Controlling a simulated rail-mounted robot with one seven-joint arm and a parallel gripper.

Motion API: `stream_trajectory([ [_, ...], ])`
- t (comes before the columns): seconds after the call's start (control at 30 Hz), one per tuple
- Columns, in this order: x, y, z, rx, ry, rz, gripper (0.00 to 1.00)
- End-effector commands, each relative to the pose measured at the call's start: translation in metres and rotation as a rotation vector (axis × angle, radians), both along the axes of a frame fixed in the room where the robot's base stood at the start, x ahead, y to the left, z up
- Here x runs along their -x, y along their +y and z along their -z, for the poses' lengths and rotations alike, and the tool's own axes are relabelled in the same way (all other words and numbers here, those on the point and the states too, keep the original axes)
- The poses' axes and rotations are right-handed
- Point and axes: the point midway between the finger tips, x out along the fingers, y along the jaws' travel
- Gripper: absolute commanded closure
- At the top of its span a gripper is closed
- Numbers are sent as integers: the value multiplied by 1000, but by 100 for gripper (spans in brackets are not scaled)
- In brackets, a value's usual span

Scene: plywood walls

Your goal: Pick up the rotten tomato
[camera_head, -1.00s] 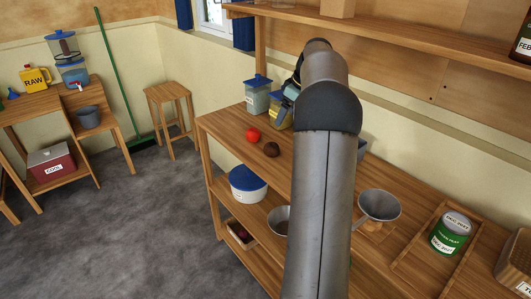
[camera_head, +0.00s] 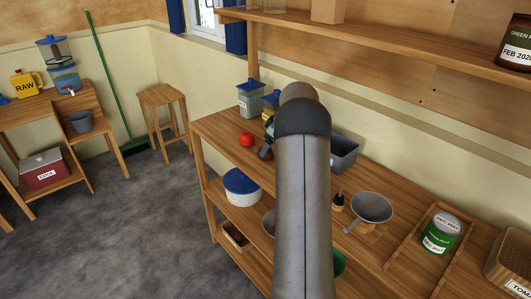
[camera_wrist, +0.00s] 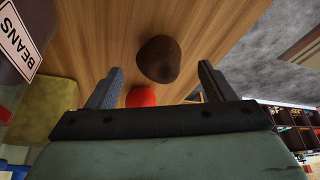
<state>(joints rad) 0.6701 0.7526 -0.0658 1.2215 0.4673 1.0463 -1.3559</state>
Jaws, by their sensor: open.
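The rotten tomato, dark brown and round, shows in the wrist view (camera_wrist: 159,58) on the wooden bench top. It lies beyond and roughly between my gripper's two open fingers (camera_wrist: 160,76), and nothing is held. In the head view my gripper (camera_head: 266,151) is low over the bench top and the rotten tomato is hidden by it. A red tomato (camera_head: 246,139) sits on the bench just left of my gripper; it also shows in the wrist view (camera_wrist: 141,97), partly covered by the gripper body.
Blue-lidded containers (camera_head: 250,98) stand behind on the bench (camera_head: 215,127). A grey bin (camera_head: 344,153), a funnel (camera_head: 371,208) and a green can (camera_head: 440,233) are to the right of my arm. An upper shelf (camera_head: 400,43) runs above the bench.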

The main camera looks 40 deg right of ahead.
Motion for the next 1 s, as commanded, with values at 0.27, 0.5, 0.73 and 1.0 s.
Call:
stream_trajectory([
  [0.27, -12, 4, 34, -1, 3, -1, 24],
  [0.5, -13, 4, 37, 0, 0, 0, 24],
  [0.73, -13, 4, 37, 0, 0, 0, 62],
  [1.0, -13, 4, 36, 0, 0, 0, 62],
])
